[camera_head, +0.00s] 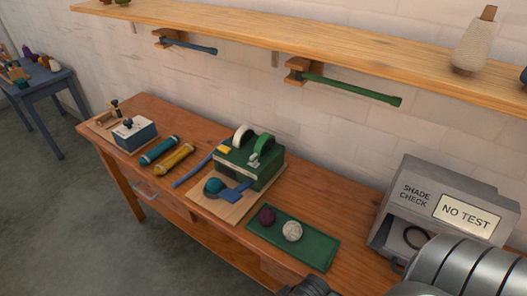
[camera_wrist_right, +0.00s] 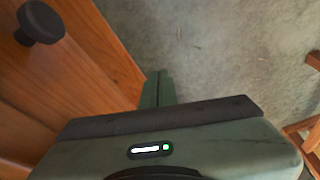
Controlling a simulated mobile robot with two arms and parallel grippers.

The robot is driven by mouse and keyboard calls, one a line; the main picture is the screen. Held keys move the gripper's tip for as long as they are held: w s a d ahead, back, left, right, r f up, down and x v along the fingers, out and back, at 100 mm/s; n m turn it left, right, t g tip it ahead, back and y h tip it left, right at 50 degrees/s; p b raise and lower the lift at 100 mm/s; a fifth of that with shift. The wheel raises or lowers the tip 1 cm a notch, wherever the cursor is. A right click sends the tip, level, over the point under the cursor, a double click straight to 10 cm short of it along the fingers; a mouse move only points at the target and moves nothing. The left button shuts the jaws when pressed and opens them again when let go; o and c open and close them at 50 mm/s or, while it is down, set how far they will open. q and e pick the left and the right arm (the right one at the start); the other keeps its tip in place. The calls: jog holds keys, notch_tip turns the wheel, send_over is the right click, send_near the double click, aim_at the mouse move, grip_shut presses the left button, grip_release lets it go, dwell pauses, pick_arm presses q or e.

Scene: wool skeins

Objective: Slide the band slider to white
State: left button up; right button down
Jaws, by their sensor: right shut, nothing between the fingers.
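A green box-shaped device (camera_head: 248,165) stands on a light wooden board (camera_head: 232,207) on the workbench in the head view. A white roll (camera_head: 243,138) and a green roll (camera_head: 262,146) sit on its top, and a small yellow piece (camera_head: 222,149) is at its left end. I cannot tell which part is the band slider, or its setting. My right gripper (camera_wrist_right: 157,88) shows in the right wrist view, shut and empty, with floor beyond it and the wooden bench's side at left. My left gripper is not in view.
A teal ball (camera_head: 213,186) and blue piece (camera_head: 238,193) are in front of the device. A green tray (camera_head: 310,252) holds a maroon ball and a cream ball. A grey "NO TEST" box (camera_head: 425,180) stands right. A dark knob (camera_wrist_right: 40,22) sticks out from the bench.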

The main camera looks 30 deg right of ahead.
notch_tip(320, 180, up, 13)
jog(key=y+p, duration=0.2)
jog(key=w+d+r+m+t+y, duration=0.1)
jog(key=w+d+r+m, duration=0.1)
jog(key=w+d, duration=0.1)
jog(key=w+d+r+m+t+y, duration=0.1)
jog(key=w+d+r+m, duration=0.1)
jog(key=w+d+m, duration=0.1)
jog(key=w+d+r+m+t+y, duration=0.1)
jog(key=w+d+r+m, duration=0.1)
jog(key=w+d, duration=0.1)
jog(key=shift+w+d+r+t, duration=0.2)
jog(key=shift+d+t, duration=0.1)
jog(key=shift+d, duration=0.1)
jog(key=w+d+r+m+t+h, duration=0.1)
jog(key=w+d+r+m+t, duration=0.3)
jog(key=w+d+r+m, duration=0.3)
jog(key=w+d+r, duration=0.3)
jog(key=w+d, duration=0.1)
jog(key=shift+w+r+m+h, duration=0.2)
jog(key=shift+m+h, duration=0.1)
jog(key=shift+m, duration=0.1)
jog(key=shift+f, duration=0.1)
jog(key=b, duration=0.5)
send_near(255, 159)
jog(key=shift+p+x, duration=0.9)
jog(key=shift+x, duration=2.3)
jog(key=shift+f, duration=0.1)
